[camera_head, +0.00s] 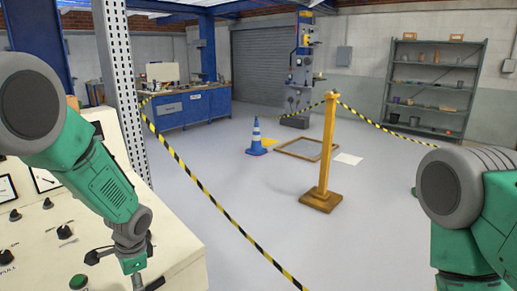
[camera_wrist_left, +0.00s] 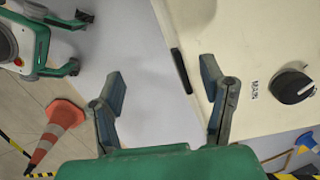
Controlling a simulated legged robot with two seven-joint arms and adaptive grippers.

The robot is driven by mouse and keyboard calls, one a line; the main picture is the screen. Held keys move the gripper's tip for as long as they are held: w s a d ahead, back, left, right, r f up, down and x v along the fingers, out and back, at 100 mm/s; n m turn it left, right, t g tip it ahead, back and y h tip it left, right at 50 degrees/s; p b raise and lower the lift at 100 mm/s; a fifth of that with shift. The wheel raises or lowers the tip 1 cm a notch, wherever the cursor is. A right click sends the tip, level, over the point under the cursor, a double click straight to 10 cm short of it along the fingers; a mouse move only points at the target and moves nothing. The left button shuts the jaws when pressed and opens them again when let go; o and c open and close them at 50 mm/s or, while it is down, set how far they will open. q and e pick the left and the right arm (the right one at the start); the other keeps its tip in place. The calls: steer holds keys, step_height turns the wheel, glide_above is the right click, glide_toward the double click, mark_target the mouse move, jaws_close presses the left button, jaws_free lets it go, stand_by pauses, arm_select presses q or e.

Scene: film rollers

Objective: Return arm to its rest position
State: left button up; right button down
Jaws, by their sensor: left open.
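My left gripper (camera_wrist_left: 164,84) is open in the left wrist view, its two fingers spread wide with nothing between them. It hangs by the cream control panel (camera_wrist_left: 240,30), and one finger overlaps the panel's edge in this view; I cannot tell whether it touches. A black knob (camera_wrist_left: 292,87) marked MAIN is right of that finger. In the head view my green left arm reaches down over the panel (camera_head: 55,215), and the fingertips are cut off or hidden at the bottom. My green right arm enters at the right edge; its gripper is out of view.
The panel carries several black knobs and a green button (camera_head: 78,282). Striped tape (camera_head: 215,205) runs from the perforated post (camera_head: 118,80) past the panel. A yellow post (camera_head: 327,150) and blue cone (camera_head: 256,138) stand on open grey floor. An orange cone (camera_wrist_left: 58,125) shows in the wrist view.

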arm_select(q)
steer(key=s+d+f+n+h+b, duration=0.2)
steer(key=s+d+f+n+b, duration=0.15)
steer(key=s+f, duration=1.45)
steer(key=s+f+n+b, duration=0.2)
steer(key=s+n+b, duration=0.2)
steer(key=s, duration=1.2)
steer(key=shift+s+a+n, duration=0.2)
steer(key=shift+s+n, duration=0.1)
steer(key=shift+n, duration=0.55)
